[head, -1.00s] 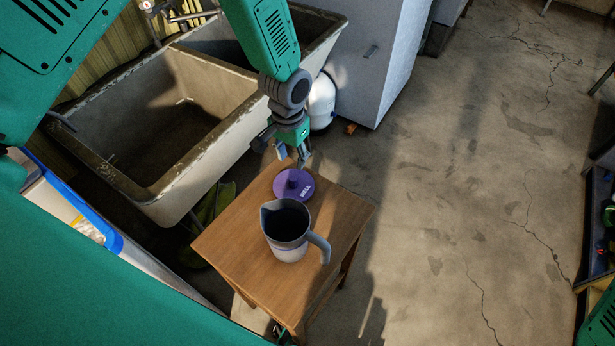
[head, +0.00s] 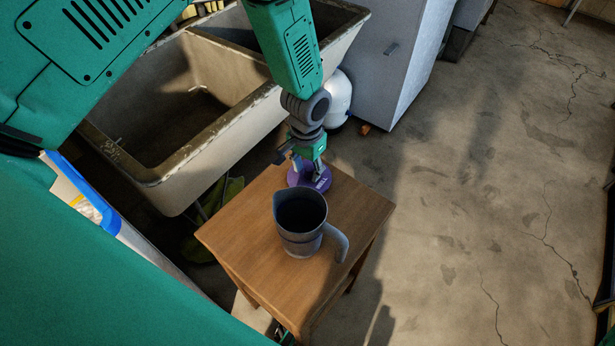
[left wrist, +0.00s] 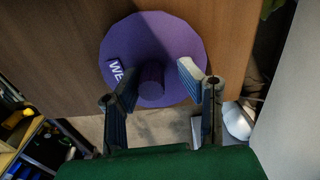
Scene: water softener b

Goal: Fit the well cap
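The well cap (head: 323,183) is a purple disc with white lettering, lying on the small wooden table behind the jug. In the left wrist view the cap (left wrist: 180,45) shows whole, with a short round knob (left wrist: 151,84) standing up from it. My left gripper (head: 306,168) is low over the cap and hides much of it in the head view. In the left wrist view the gripper (left wrist: 158,82) is open, with one finger on each side of the knob. I cannot tell whether either finger touches it. My right gripper is not in view.
A grey jug (head: 301,238) with a handle stands on the table (head: 255,250), just in front of the cap. A stone double sink (head: 150,172) is behind and left. A grey cabinet (head: 385,60) and white tank (head: 338,95) stand behind. The floor at right is clear.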

